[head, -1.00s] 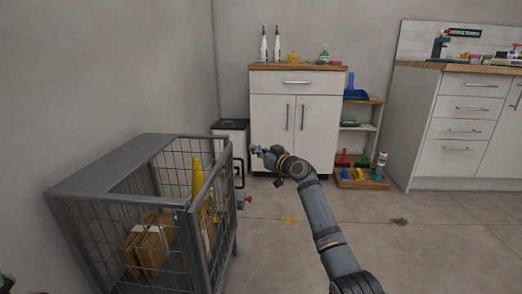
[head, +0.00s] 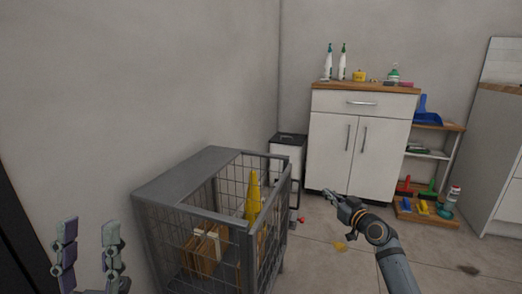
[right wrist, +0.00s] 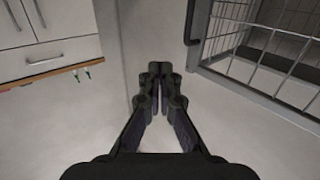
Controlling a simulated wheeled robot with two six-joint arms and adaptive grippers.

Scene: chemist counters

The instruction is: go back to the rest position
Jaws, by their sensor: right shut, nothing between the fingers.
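My right gripper (head: 332,197) is in the air in front of the white cabinet, to the right of the wire cage cart. In the right wrist view its dark fingers (right wrist: 158,72) meet at the tips with nothing between them. My left gripper (head: 90,238) stands at the lower left edge of the head view. Its two fingers are upright and wide apart, with nothing between them. It is left of the cart and apart from it.
The grey cage cart (head: 180,181) holds brown boxes (head: 203,248) and a yellow cone (head: 253,195). Behind are a bin (head: 287,158), a white cabinet (head: 330,135) with bottles on top, and a low shelf (head: 428,152) with cleaning things. Floor between cart and right counter (head: 495,160) looks mostly clear.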

